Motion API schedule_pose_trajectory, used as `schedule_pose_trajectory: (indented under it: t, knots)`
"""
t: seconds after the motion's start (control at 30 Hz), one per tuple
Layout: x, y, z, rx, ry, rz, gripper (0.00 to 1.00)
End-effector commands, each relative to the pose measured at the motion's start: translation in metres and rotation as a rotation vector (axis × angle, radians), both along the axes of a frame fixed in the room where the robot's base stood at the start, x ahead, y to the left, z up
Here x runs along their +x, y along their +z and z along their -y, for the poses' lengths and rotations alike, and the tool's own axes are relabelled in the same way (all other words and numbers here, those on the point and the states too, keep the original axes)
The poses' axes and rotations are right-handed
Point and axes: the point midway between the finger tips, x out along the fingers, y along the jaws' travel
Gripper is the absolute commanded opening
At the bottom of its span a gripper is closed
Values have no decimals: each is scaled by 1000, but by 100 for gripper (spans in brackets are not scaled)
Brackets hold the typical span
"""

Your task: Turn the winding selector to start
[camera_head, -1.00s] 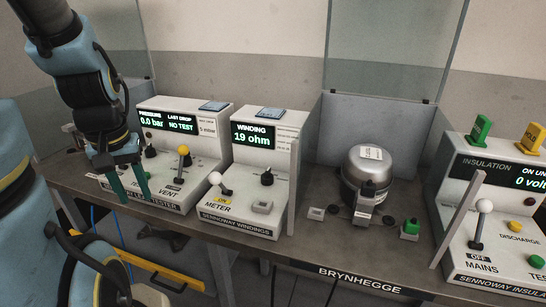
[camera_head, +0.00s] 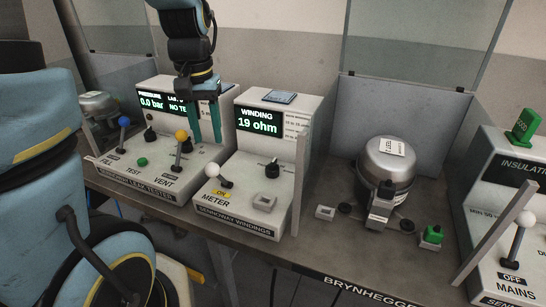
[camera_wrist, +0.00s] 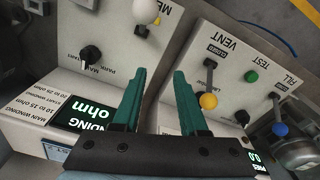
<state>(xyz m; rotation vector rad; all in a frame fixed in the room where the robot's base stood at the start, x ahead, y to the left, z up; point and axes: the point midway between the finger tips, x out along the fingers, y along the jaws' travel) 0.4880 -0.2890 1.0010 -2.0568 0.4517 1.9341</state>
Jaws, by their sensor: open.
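The winding selector, a black knob (camera_head: 272,170), stands on the sloped panel of the white windings tester (camera_head: 236,222). In the wrist view the knob (camera_wrist: 90,55) is at left, with printed labels beside it; its exact setting is hard to read. The tester's screen (camera_head: 258,122) reads "WINDING 19 ohm". The white-balled meter lever (camera_head: 222,181) has a yellow ON plate. My gripper (camera_head: 206,140) is open and empty, its teal fingers pointing down near the gap between the leak tester and the windings tester, left of the knob. The wrist view shows the gripper (camera_wrist: 160,74) apart from the knob.
The leak tester (camera_head: 140,180) with blue and yellow levers stands at left. A silver compressor (camera_head: 388,160) sits on the bench to the right. The insulation tester (camera_head: 500,290) is at far right. An upright panel (camera_head: 301,180) edges the windings tester's right side.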

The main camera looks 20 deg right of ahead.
Motion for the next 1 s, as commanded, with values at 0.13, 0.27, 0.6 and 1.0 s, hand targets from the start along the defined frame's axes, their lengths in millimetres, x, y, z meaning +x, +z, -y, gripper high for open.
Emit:
schedule_pose_trajectory:
  t: [0.13,0.27,0.6,1.0]
  knots:
    - [-6,8,52,12,-124,-17,42]
    - [-17,20,94,25,-224,-33,42]
    - [-36,30,136,44,-329,-49,42]
    - [-37,-34,135,47,-327,-52,42]
